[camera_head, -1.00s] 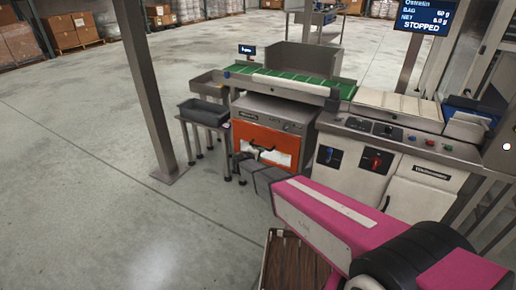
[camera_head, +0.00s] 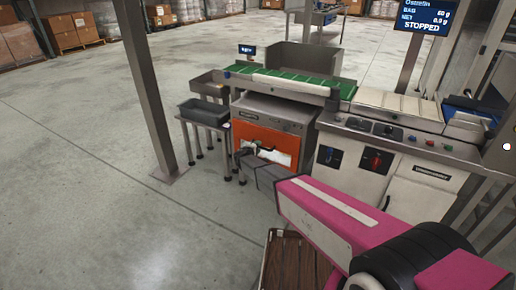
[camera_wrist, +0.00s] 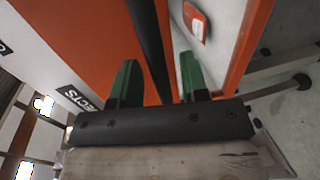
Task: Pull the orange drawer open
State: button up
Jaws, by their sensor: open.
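The orange drawer front (camera_head: 262,135) is in the grey cabinet under the green conveyor in the head view. It looks flush with the cabinet, but my arm hides its lower part. In the wrist view the orange front (camera_wrist: 65,35) fills the upper left. A long dark bar (camera_wrist: 149,45), apparently the drawer's handle, runs down between my fingers. My gripper (camera_wrist: 157,80) has two green fingers, open, one on each side of this bar. I cannot tell whether either finger touches it.
A dark tray (camera_head: 203,110) on a small stand is left of the cabinet. A steel post (camera_head: 150,85) rises farther left. The floor (camera_head: 90,190) at left is clear.

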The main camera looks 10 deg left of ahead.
jog(key=shift+w+d, duration=0.2)
jog(key=shift+w, duration=0.2)
jog(key=shift+c, duration=0.3)
grip_shut()
jog(key=f+v, duration=0.4)
jog(key=v, duration=1.4)
jog(key=s+f+v, duration=0.1)
jog(key=f+v, duration=0.3)
jog(key=v, duration=1.5)
jog(key=s+f+v, duration=0.1)
jog(key=f+v, duration=0.2)
jog(key=v, duration=1.6)
jog(key=shift+s+a+f, duration=0.35)
jog(key=shift+f, duration=0.1)
jog(key=shift+o, duration=0.3)
grip_release()
jog(key=v, duration=1)
jog(key=shift+s, duration=0.35)
